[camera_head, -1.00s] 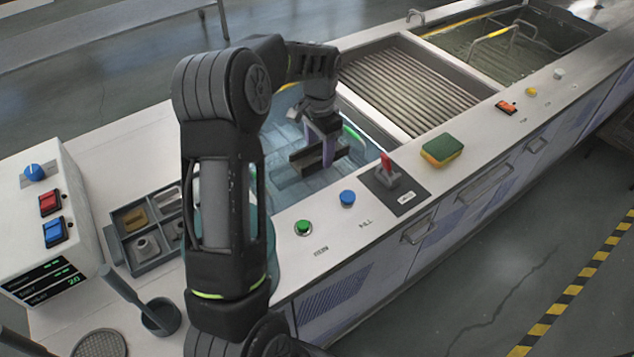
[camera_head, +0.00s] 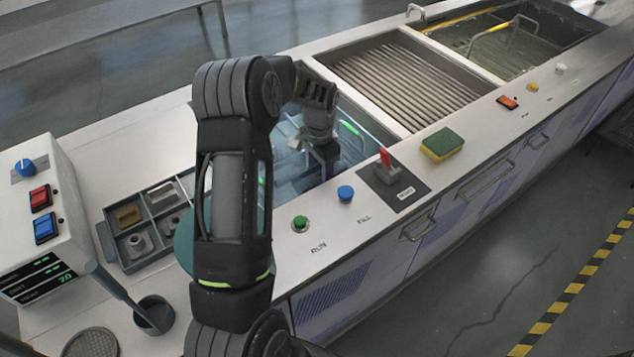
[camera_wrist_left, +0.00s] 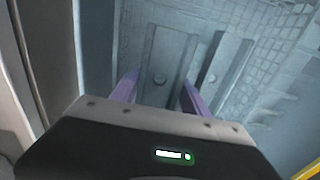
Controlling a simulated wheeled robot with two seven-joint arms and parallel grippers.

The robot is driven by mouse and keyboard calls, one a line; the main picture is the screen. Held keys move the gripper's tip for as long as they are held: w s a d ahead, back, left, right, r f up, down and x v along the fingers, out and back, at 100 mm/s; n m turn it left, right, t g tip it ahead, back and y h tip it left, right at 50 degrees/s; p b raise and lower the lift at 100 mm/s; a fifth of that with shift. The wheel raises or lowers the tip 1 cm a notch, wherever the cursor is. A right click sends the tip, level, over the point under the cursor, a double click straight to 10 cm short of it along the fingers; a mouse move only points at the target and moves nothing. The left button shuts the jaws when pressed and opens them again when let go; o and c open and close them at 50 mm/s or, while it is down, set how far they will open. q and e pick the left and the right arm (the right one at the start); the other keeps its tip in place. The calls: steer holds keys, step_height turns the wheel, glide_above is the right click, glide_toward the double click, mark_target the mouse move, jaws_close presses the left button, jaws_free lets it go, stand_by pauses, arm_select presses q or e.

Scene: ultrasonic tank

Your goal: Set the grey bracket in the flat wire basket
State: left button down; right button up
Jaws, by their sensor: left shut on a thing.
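The grey bracket (camera_wrist_left: 165,62) shows in the left wrist view as a channel-like part with a round hole, between the two purple fingers. My left gripper (camera_wrist_left: 162,94) is shut on it. In the head view this gripper (camera_head: 320,161) reaches down into the blue-lit tank, and the wrist mostly hides the bracket. Wire mesh of the flat wire basket (camera_wrist_left: 252,52) shows beyond and to the right of the bracket in the wrist view. I cannot tell whether the bracket touches the basket. My right gripper is not in view.
A compartment tray (camera_head: 133,264) with small parts and a control box (camera_head: 62,190) stand left. On the front ledge are the green button (camera_head: 300,222), blue button (camera_head: 346,193), red switch (camera_head: 386,165) and sponge (camera_head: 442,144).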

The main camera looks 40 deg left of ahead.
mark_target(319, 177)
arm_select(q)
steer(key=shift+f, duration=0.7)
step_height(319, 177, down, 4)
steer(key=shift+r, duration=0.15)
steer(key=c, duration=1)
jaws_free()
steer(key=shift+f, duration=0.25)
steer(key=o, duration=0.4)
steer(key=shift+o, duration=0.2)
steer(key=shift+r, duration=0.1)
